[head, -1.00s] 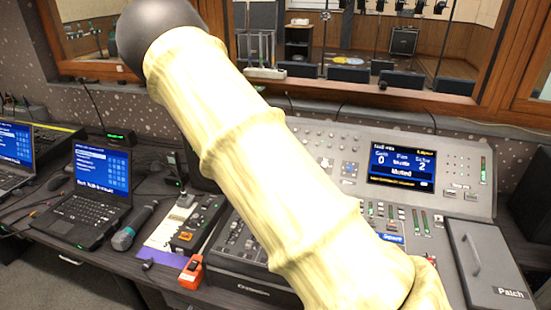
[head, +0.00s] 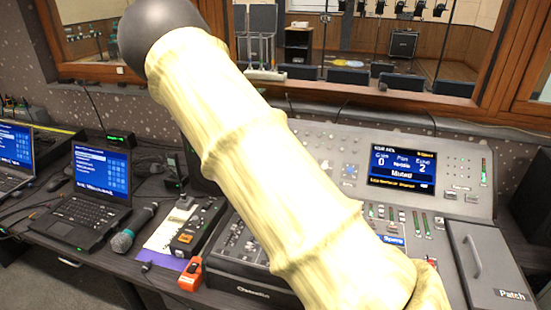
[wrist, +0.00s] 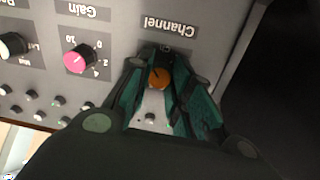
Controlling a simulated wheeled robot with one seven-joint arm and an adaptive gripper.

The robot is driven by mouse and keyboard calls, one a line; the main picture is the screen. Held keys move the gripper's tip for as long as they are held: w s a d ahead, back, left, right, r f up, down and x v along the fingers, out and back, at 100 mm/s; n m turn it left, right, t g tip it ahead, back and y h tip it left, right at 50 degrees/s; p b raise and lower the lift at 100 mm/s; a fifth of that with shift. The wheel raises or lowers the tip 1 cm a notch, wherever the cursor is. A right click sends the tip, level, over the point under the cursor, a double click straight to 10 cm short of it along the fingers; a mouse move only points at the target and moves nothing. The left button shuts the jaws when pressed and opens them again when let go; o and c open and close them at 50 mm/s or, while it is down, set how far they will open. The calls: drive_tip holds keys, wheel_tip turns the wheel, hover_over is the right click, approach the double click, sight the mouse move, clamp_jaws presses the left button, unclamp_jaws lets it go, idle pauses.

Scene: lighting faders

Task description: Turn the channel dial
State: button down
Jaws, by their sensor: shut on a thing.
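The channel dial (wrist: 158,78) is an orange knob under the label "Channel" in the wrist view, where the lettering appears upside down. My gripper (wrist: 160,84) has its two dark green fingers on either side of the dial, shut on it. In the head view my own pale arm covers the middle of the picture, so the dial and my gripper are hidden there. The mixing console's screen (head: 402,170) shows "Muted", with a 0 at left and a 2 at right.
In the wrist view a pink gain knob (wrist: 80,61) and a black knob (wrist: 14,45) sit left of my gripper, with several small knobs below. In the head view a grey "Patch" box (head: 490,265), a laptop (head: 88,200) and a microphone (head: 133,228) stand on the desk.

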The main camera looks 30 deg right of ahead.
drive_tip(key=shift+w+r, duration=0.15)
drive_tip(key=shift+r, duration=0.1)
drive_tip(key=c, duration=1.5)
unclamp_jaws()
drive_tip(key=shift+o, duration=1.2)
drive_tip(key=shift+f, duration=0.15)
drive_tip(key=v, duration=0.7)
drive_tip(key=shift+s, duration=0.2)
